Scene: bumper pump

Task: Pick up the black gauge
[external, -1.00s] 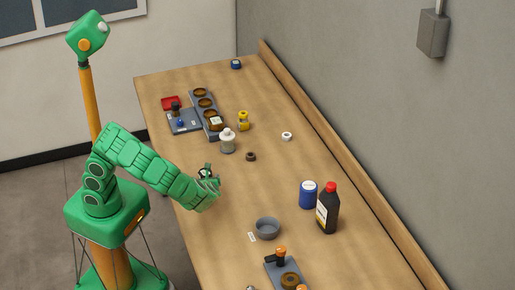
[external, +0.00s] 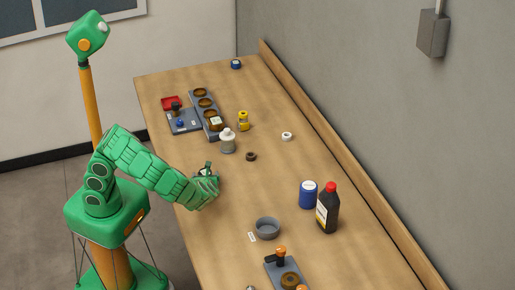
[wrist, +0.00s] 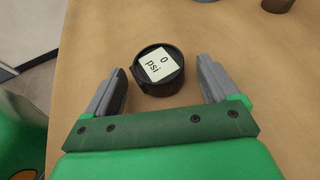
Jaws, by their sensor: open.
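The black gauge (wrist: 158,84) is a short round black piece with a white label reading "0 psi". In the wrist view it stands on the wooden table, between the fingertips of my gripper (wrist: 163,70). The two grey fingers are spread on either side of it, with a gap on each side, the left one smaller near its tip. In the external view my gripper (external: 206,176) is low over the table's near edge and mostly hides the gauge.
A white-capped jar (external: 227,143) and a small dark ring (external: 251,156) stand beyond my gripper. A grey bowl (external: 267,229), a blue can (external: 308,196) and a black bottle (external: 328,211) stand to the right. Bare table (external: 270,185) lies between.

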